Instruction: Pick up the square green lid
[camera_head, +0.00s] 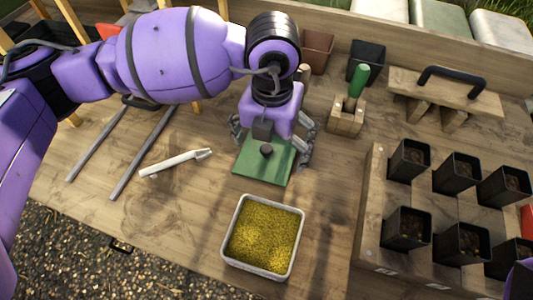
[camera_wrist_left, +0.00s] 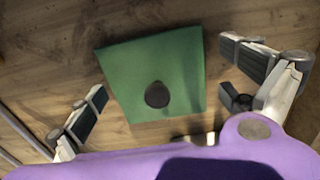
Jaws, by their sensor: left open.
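The square green lid (camera_head: 264,168) lies flat on the wooden table with a dark round knob (camera_head: 266,151) at its middle. It also shows in the left wrist view (camera_wrist_left: 178,70), its knob (camera_wrist_left: 157,94) facing up. My left gripper (camera_head: 272,148) is open over the lid, with one finger to each side of it. In the left wrist view the fingers (camera_wrist_left: 172,82) are spread wide and touch neither the lid nor the knob. A purple sliver at the lower right corner of the head view may be my right arm. Its gripper does not show.
A white tub (camera_head: 232,262) of yellow-green grains stands just in front of the lid. A white tool (camera_head: 176,162) and grey rods (camera_head: 140,153) lie left. A green-handled tool in a wooden block (camera_head: 345,122) stands right. Several black pots (camera_head: 408,160) sit in a wooden rack.

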